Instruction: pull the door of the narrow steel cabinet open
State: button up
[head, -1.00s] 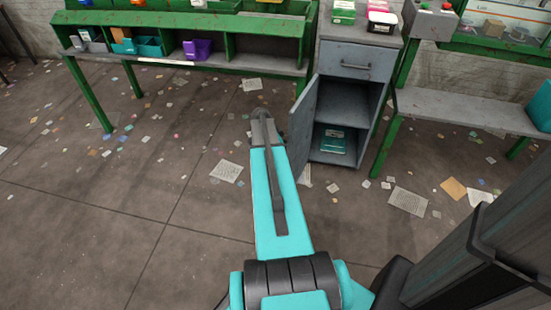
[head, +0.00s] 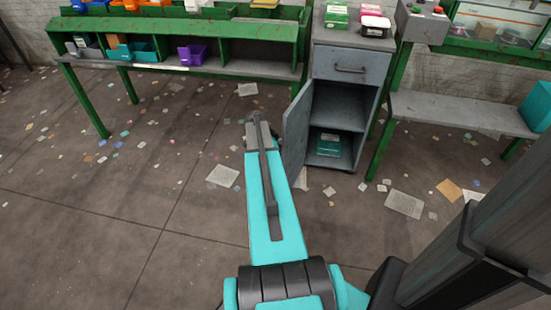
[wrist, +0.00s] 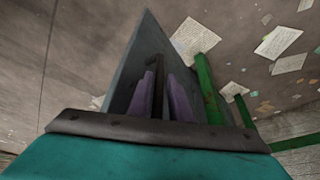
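The narrow steel cabinet (head: 351,67) stands right of centre in the head view, with its grey door (head: 297,128) swung wide open to the left, towards me. Its inside shows a shelf and a teal box (head: 329,144) at the bottom. My gripper is at the outer side of the door, mostly hidden by my arm in the head view. In the wrist view my gripper (wrist: 163,95) has its purple fingers on both sides of the dark bar handle (wrist: 158,82), close against it. The grey door (wrist: 147,62) rises behind the handle.
A green workbench (head: 190,50) with bins stands left of the cabinet. A green-legged bench (head: 460,112) stands to its right. Small boxes (head: 374,24) sit on the cabinet top. Papers (head: 222,175) litter the floor, which is otherwise open in front and left.

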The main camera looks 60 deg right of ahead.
jog(key=p+v, duration=0.2)
jog(key=v, duration=1.1)
jog(key=shift+r, duration=0.35)
jog(key=shift+a, duration=0.1)
